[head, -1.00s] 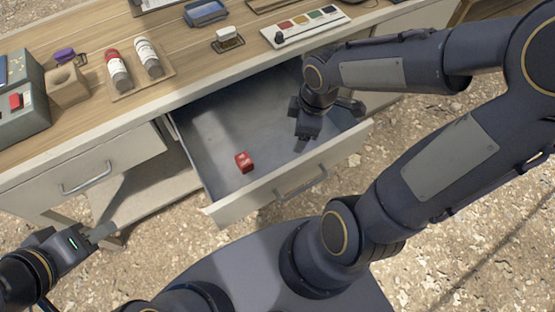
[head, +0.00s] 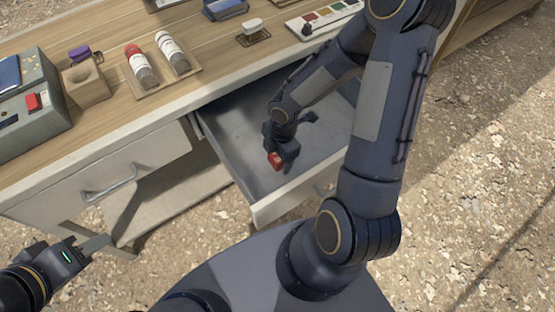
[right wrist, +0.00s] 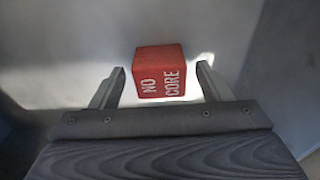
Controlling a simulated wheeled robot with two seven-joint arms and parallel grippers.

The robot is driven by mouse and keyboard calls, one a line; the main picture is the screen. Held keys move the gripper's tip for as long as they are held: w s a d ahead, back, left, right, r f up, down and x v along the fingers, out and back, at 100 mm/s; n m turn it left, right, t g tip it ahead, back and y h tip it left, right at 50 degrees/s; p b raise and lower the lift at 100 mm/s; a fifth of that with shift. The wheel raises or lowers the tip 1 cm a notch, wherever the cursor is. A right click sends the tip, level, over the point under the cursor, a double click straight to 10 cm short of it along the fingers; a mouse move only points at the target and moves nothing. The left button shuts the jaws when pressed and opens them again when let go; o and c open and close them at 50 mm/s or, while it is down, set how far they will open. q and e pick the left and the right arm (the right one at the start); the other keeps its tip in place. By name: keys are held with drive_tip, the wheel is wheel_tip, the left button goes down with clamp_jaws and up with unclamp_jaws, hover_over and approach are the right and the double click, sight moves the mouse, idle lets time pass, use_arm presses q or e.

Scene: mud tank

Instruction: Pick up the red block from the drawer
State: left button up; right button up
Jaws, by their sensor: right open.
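The red block (head: 275,160) lies in the open drawer (head: 235,135) under the tabletop, partly hidden by my right gripper in the head view. In the right wrist view the red block (right wrist: 160,72) shows white lettering reading "NO CORE". My right gripper (head: 281,160) is inside the drawer, right at the block. Its fingers (right wrist: 160,85) are open, one on each side of the block, with small gaps showing between fingers and block. My left gripper (head: 95,246) is at the lower left, away from the drawer and over the floor; its jaw opening is not clear.
The drawer walls surround my right gripper.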

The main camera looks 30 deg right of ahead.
drive_tip(key=shift+f, duration=0.25)
drive_tip(key=shift+r, duration=0.1)
drive_tip(key=c, duration=1.1)
